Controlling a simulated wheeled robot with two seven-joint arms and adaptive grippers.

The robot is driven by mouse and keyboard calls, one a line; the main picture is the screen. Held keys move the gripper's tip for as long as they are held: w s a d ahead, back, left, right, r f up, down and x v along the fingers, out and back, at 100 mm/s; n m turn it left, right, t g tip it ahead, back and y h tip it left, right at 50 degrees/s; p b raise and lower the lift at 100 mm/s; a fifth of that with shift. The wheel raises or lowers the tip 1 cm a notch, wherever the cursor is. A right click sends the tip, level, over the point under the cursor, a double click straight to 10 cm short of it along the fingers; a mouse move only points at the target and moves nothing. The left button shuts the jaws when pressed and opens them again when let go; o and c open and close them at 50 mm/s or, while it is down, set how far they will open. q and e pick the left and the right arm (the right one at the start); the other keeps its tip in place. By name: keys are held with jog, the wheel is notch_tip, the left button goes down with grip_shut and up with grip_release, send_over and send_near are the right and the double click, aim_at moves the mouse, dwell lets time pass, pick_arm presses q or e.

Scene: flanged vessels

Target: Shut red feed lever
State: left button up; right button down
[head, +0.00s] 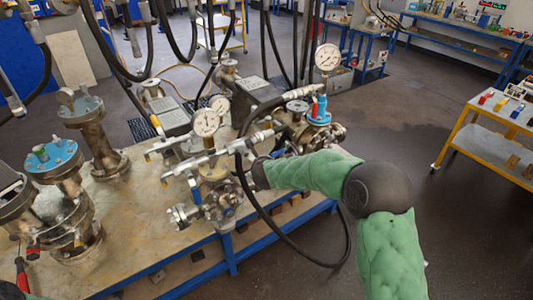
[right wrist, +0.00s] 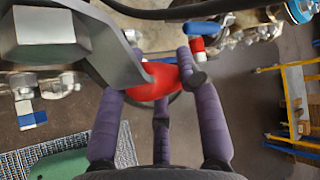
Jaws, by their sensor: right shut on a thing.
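In the right wrist view, a red lever grip (right wrist: 152,82) sits on a grey metal arm that runs to a large hex nut (right wrist: 45,32) at upper left. The purple fingers of my right gripper (right wrist: 157,74) are closed around the red grip, one on each side with another below. In the head view, my green right arm reaches from the lower right to the vessel with gauges (head: 215,170); its fingers and the held lever are hidden or too small to tell there. My left gripper is not in view.
A blue handle with a red part (right wrist: 200,30) is just beyond the fingers. Flanged vessels with blue tops (head: 52,156) stand at the bench's left. Black hoses (head: 265,215) hang around the vessel. A yellow-framed cart (head: 490,135) stands at right, with open floor between.

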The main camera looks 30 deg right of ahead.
jog(key=a+f+m+g+y+p, duration=0.1)
jog(key=a+f+m+y+p, duration=0.1)
jog(key=a+y+p, duration=0.4)
jog(key=shift+s+a+f+m+y+p, duration=0.3)
jog(key=shift+s+a+m+y+p, duration=0.1)
jog(key=shift+m+y+p, duration=0.35)
jog(key=shift+m, duration=0.25)
jog(key=c, duration=0.8)
grip_release()
jog(key=shift+w, duration=0.15)
jog(key=shift+r, duration=0.1)
jog(key=v, duration=1.2)
